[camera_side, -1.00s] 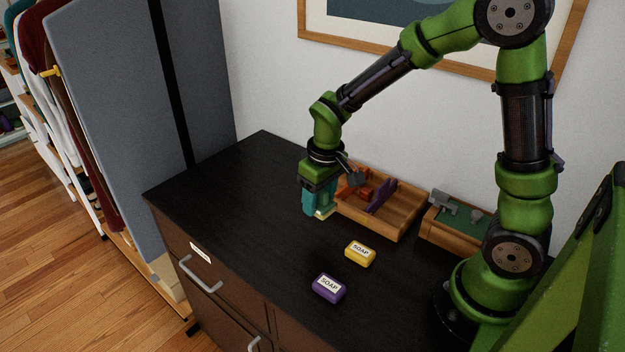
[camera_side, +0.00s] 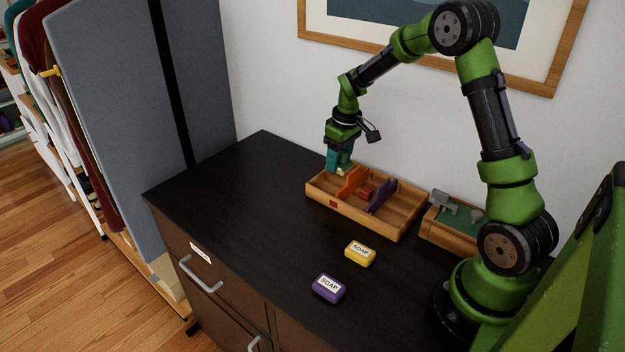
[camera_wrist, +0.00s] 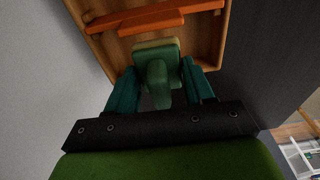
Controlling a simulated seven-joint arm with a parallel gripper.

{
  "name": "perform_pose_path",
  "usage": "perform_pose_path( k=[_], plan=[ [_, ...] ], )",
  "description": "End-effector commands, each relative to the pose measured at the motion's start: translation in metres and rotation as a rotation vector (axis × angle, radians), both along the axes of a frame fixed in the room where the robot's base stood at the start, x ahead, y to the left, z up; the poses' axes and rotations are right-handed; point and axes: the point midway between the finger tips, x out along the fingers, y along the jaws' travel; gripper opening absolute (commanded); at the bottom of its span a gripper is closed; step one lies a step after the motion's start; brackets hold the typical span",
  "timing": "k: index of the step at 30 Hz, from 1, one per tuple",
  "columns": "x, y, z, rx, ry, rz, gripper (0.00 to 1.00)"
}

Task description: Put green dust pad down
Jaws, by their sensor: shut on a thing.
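My gripper (camera_side: 340,165) is over the left end of the wooden tray in the side view. In the wrist view its teal fingers are shut on the handle of the green dust pad (camera_wrist: 156,72), a green block with a paler layer along its far edge. In the side view only a small pale bit of the pad shows under the fingers. The pad is over the end compartment, left of the orange divider (camera_side: 353,182). I cannot tell whether it touches the tray floor.
The wooden tray (camera_side: 372,222) also has a purple divider (camera_side: 381,195) and a small orange piece between the dividers. A second wooden box (camera_side: 452,236) with a green inside stands to the right. Yellow soap (camera_side: 360,253) and purple soap (camera_side: 329,287) lie in front. The dresser's left top is clear.

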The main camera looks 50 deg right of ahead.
Motion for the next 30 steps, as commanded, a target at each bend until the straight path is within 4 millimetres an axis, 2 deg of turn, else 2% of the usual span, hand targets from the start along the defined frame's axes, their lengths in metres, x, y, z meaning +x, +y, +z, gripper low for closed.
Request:
perform_pose_path(
  k=[12, 24, 25, 30],
  plan=[
    [0.000, 0.000, -0.048, 0.001, 0.001, -0.002, 0.24],
    [0.000, 0.000, -0.053, 0.000, -0.001, -0.001, 0.24],
    [0.000, 0.000, -0.053, 0.000, -0.001, -0.001, 0.55],
    [0.000, 0.000, -0.053, 0.000, -0.001, -0.002, 0.78]
  ],
)
